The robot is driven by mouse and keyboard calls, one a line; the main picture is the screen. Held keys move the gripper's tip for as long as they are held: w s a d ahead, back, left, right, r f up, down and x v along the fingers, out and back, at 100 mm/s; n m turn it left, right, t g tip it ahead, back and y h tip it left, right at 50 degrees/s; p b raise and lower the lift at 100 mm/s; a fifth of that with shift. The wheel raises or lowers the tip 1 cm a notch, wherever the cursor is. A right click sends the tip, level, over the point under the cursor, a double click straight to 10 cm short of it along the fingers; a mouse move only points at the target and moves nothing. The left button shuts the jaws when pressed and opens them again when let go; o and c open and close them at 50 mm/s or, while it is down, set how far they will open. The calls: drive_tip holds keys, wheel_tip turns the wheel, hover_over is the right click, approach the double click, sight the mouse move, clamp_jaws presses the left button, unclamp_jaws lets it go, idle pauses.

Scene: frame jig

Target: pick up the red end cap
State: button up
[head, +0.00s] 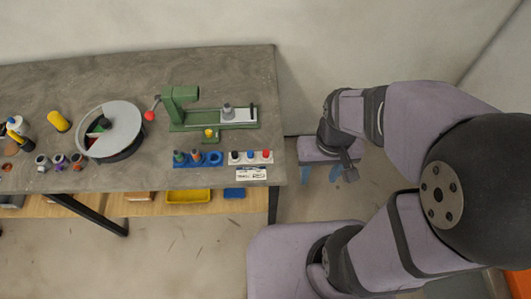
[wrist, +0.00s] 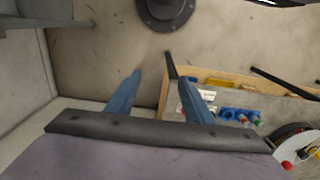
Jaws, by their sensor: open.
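A small red end cap (head: 266,153) stands at the right end of a white block (head: 250,158), beside a blue and a black cap, near the right front edge of the bench in the head view. My gripper (head: 321,174) is right of the bench, past its edge and apart from the cap. Its two blue fingers are spread and empty. In the wrist view my gripper (wrist: 160,88) shows clear floor between the fingers; the right finger partly covers the white block area, and I cannot make out the red cap surely there.
A blue block (head: 198,160) with several pegs sits left of the white block. A green press (head: 185,108) with a red-knobbed lever stands behind. A round grey bowl (head: 131,143) is further left. A shelf with a yellow tray (head: 188,196) lies below. Floor right of the bench is free.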

drive_tip(key=shift+c, duration=0.8)
wheel_tip(320, 180, down, 7)
drive_tip(key=s+a+n+g+b, duration=0.1)
drive_tip(key=s+a+g+b, duration=0.1)
drive_tip(key=b, duration=0.2)
drive_tip(key=shift+n+t, duration=0.3)
drive_tip(key=shift+n, duration=0.6)
drive_tip(key=w+a+f+b, duration=0.1)
drive_tip(key=w+a+f, duration=0.1)
drive_tip(key=w, duration=0.2)
drive_tip(key=w+a+f+b, duration=0.2)
drive_tip(key=w+a+f, duration=0.1)
drive_tip(key=w, duration=0.1)
drive_tip(key=w+a+f+b, duration=0.2)
drive_tip(key=w+f, duration=0.1)
drive_tip(key=w, duration=0.2)
drive_tip(key=shift+w+a+f, duration=0.1)
drive_tip(key=shift+a, duration=0.25)
drive_tip(key=shift+m+t, duration=0.8)
drive_tip(key=w+r, duration=0.1)
drive_tip(key=w, duration=0.1)
drive_tip(key=w+a+r, duration=0.1)
drive_tip(key=w+r, duration=0.1)
drive_tip(key=w, duration=0.1)
drive_tip(key=w+a+r, duration=0.1)
drive_tip(key=w, duration=0.2)
drive_tip(key=shift+r, duration=0.3)
drive_tip(key=shift+s+m, duration=0.3)
drive_tip(key=shift+m, duration=0.3)
